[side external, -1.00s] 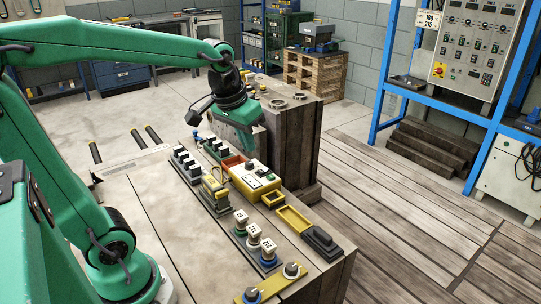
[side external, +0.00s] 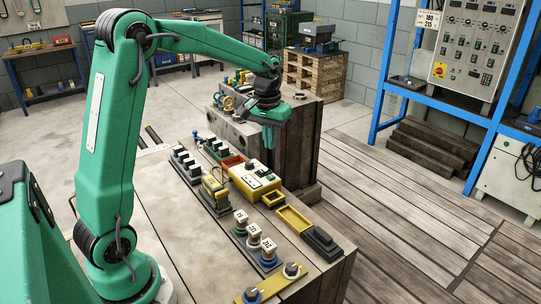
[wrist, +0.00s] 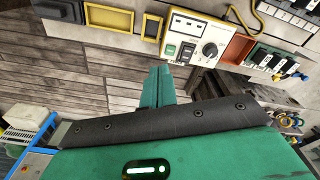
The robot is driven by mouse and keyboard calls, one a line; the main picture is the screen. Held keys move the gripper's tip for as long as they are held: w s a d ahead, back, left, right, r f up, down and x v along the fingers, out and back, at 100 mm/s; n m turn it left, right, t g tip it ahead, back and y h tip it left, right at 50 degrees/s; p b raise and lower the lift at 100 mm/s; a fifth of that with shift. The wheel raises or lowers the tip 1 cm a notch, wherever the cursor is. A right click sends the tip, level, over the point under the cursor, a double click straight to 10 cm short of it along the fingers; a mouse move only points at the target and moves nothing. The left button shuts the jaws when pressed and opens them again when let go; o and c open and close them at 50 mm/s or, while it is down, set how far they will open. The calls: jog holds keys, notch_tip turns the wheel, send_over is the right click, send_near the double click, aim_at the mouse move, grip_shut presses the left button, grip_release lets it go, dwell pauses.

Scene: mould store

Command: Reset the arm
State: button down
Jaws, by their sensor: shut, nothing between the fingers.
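My green gripper (side external: 269,136) hangs at the end of my raised arm in the side external view, above the far part of the bench and apart from the things on it. In the wrist view its green fingers (wrist: 160,84) are together with nothing between them. Below it in the side view stands a yellow control box (side external: 254,181) with a dark knob on top. The box also shows at the top of the wrist view (wrist: 197,36).
On the wooden bench (side external: 187,222) stand a yellow tray (side external: 293,219), a dark block (side external: 321,241) and several numbered plugs (side external: 254,238). A second wooden block (side external: 303,142) stands behind. A blue rack (side external: 430,112) is at the right. The plank floor (side external: 400,215) is clear.

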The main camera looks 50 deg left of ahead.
send_over(271, 176)
jog(key=shift+n+g, duration=0.4)
jog(key=shift+s+f, duration=0.1)
jog(key=shift+f, duration=2.05)
jog(key=shift+f, duration=0.15)
jog(key=shift+f, duration=3.15)
jog(key=shift+f, duration=0.85)
jog(key=shift+r, duration=3.5)
jog(key=shift+d, duration=0.1)
